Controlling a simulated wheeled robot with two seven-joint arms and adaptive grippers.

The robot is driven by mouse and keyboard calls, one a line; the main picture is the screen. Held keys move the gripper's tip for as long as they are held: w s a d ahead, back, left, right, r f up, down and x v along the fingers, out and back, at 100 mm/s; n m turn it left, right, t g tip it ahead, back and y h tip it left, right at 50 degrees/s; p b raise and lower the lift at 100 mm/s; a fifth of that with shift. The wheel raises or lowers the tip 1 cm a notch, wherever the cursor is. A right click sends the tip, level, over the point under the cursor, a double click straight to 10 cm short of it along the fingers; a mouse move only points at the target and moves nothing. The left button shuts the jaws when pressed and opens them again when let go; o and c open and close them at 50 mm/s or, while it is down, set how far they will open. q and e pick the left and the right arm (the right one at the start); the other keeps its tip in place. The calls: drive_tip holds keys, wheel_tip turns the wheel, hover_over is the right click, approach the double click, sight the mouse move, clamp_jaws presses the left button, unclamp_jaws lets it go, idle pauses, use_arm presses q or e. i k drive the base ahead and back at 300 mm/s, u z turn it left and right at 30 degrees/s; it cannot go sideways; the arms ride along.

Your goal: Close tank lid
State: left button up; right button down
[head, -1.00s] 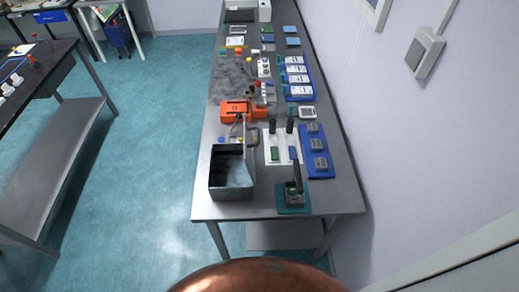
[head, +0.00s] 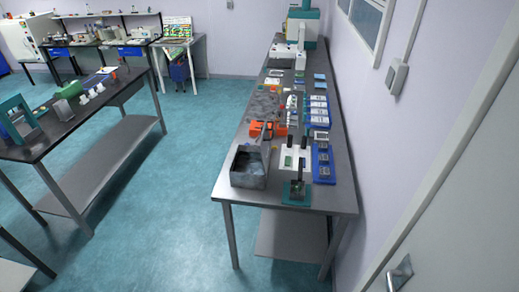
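The tank is an open grey metal box (head: 236,180) at the near left corner of the long right-hand bench. Its top is open and I see into its bluish-grey inside. A thin upright grey piece (head: 266,146) stands at its back right; it looks like the raised lid, but it is too small to be sure. Neither of my grippers is in view.
The long bench (head: 335,195) stands along the right wall. Next to the tank are a white board (head: 283,168), a teal-based stand (head: 297,192), blue trays (head: 324,178) and an orange device (head: 282,130). Floor left of the bench is clear. A dark-topped table (head: 110,110) stands left.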

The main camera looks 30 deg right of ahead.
sight(265, 148)
drive_tip(key=u, duration=0.45)
drive_tip(key=i, duration=1.15)
drive_tip(key=z, duration=0.5)
